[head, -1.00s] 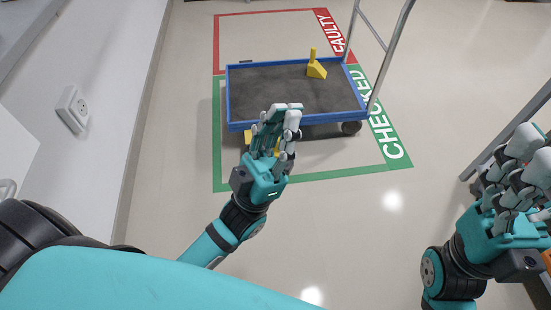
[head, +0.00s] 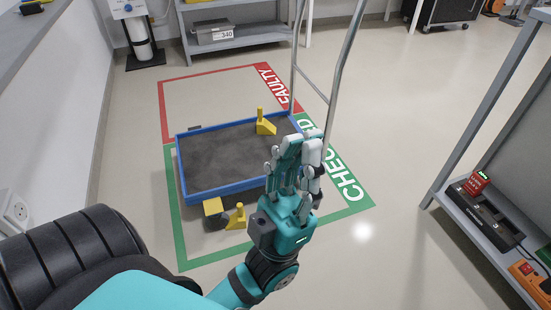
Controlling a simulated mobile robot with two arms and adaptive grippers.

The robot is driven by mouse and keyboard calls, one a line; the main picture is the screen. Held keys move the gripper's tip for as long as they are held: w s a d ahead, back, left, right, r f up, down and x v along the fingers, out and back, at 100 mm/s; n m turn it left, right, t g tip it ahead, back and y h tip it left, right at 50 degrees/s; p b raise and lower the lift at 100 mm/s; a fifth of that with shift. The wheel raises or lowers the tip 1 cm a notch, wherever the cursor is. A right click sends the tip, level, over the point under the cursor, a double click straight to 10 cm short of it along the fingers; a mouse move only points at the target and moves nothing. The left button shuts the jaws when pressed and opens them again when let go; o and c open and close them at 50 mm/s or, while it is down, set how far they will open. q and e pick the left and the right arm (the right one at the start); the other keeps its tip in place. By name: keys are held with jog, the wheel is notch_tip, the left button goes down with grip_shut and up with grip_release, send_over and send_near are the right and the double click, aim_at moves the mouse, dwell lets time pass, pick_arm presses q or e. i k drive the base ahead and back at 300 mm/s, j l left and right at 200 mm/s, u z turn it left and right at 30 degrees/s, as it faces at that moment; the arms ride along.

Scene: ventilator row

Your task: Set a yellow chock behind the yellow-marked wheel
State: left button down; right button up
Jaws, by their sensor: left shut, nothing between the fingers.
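A blue-rimmed cart (head: 186,180) with a dark deck stands on the floor. One yellow chock (head: 265,126) with an upright handle sits on the deck near the far right corner. The yellow-marked wheel (head: 215,214) is under the cart's near left corner. A second yellow chock (head: 236,217) stands on the floor just right of that wheel; I cannot tell whether they touch. My left gripper (head: 299,150) is shut and empty, right of the floor chock and in front of the cart's near right part. My right gripper is out of view.
The cart stands mostly in the green CHECKED zone (head: 343,178), with the empty red FAULTY zone (head: 225,83) behind. Its metal push handle (head: 342,75) rises at the right. A shelf unit (head: 487,221) stands at right; the floor between is clear.

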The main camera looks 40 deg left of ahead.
aim_at(238, 220)
jog(key=j+z, duration=0.15)
jog(key=z, duration=0.2)
jog(key=i+j+z, duration=0.1)
jog(key=z, duration=0.2)
jog(key=j+u, duration=0.25)
jog(key=u, duration=0.25)
jog(key=j+u, duration=0.25)
jog(key=u, duration=0.25)
jog(key=i+j+u, duration=0.15)
jog(key=u, duration=0.3)
jog(key=j, duration=0.1)
